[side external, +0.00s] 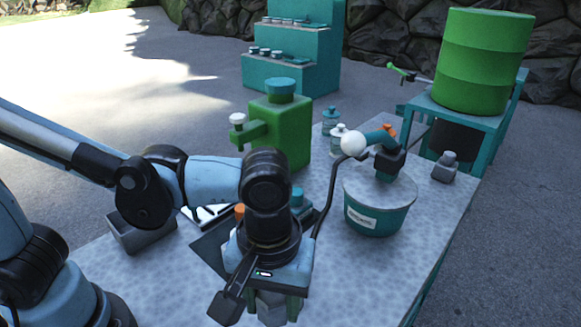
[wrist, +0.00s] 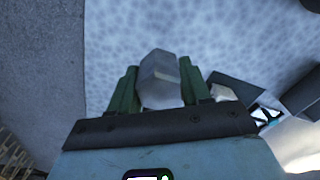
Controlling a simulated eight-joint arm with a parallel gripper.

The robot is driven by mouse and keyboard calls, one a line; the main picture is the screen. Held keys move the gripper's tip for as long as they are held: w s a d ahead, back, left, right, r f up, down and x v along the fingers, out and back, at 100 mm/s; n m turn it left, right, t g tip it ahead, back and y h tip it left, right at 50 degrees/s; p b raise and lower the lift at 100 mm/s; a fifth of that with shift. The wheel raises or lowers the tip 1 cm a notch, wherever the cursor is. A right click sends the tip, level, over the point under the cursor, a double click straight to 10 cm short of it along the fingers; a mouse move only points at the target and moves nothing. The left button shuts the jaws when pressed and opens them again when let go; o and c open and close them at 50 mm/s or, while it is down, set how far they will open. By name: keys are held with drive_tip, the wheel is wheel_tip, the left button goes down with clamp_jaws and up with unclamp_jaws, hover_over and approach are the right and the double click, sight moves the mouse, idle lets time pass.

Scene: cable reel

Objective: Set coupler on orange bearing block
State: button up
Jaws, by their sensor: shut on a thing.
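My gripper (side external: 272,303) is low at the near edge of the speckled table in the side external view. In the wrist view its two green fingers (wrist: 160,75) are shut on a pale grey faceted piece (wrist: 159,88), which I take to be the coupler. The piece (side external: 279,308) also shows below the gripper in the side view, partly hidden by it. A small orange part (side external: 240,210) shows behind my wrist, mostly hidden. Another orange part (side external: 390,130) shows behind the white-topped teal tub. I cannot tell which is the orange bearing block.
The teal tub (side external: 375,220) with a crank and white knob (side external: 353,143) stands right of my gripper. A green canister (side external: 281,130) is behind my wrist. A grey open box (side external: 140,235) lies left. A small grey piece (side external: 445,168) stands at the right. The table's front right is clear.

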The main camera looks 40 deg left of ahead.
sight(264, 313)
drive_tip(key=s, duration=0.1)
drive_tip(key=s+d+r, duration=0.1)
drive_tip(key=s+r, duration=0.1)
drive_tip(key=shift+d+r, duration=0.15)
drive_tip(key=shift+d, duration=0.15)
drive_tip(key=shift+r, duration=2.4)
drive_tip(key=w+a+f+n, duration=0.3)
drive_tip(key=w+a+n, duration=0.4)
drive_tip(key=w+a, duration=1.2)
drive_tip(key=shift+w+d+f, duration=0.1)
drive_tip(key=shift+f, duration=1.95)
drive_tip(key=shift+d+f, duration=0.1)
drive_tip(key=shift+f, duration=1.9)
drive_tip(key=o, duration=1.2)
